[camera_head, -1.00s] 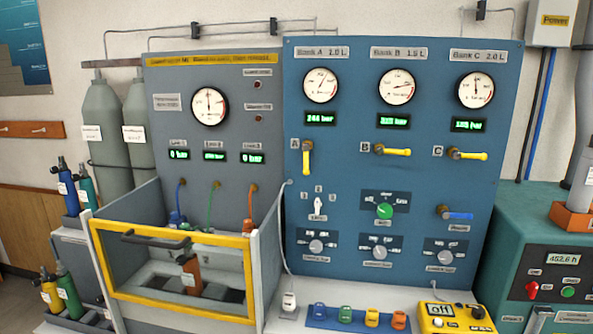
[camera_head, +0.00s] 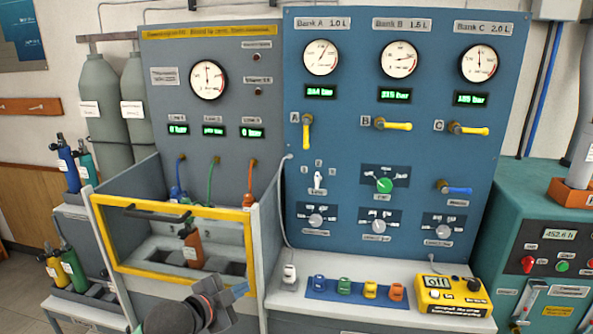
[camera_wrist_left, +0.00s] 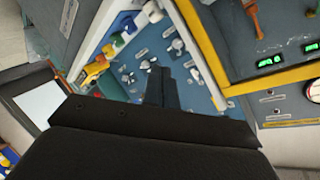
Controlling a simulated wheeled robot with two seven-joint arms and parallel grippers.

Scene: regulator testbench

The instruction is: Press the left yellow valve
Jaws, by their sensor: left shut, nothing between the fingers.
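The left yellow valve (camera_head: 307,132), marked A, is on the blue panel with its handle hanging straight down. The yellow valves B (camera_head: 397,126) and C (camera_head: 471,130) have their handles pointing right. My left gripper (camera_head: 238,290) is at the bottom of the head view, in front of the yellow-framed enclosure, well below and left of valve A and apart from it. Its fingers (camera_wrist_left: 160,86) are shut and empty in the left wrist view, with the tilted blue panel beyond. I cannot make out valve A in that view. My right gripper is not in view.
The yellow-framed enclosure (camera_head: 247,235) juts out at the lower left of the panel. A white hose (camera_head: 282,205) hangs beside it. A shelf below the panel holds several coloured fittings and a yellow meter (camera_head: 452,295). The space before the upper panel is clear.

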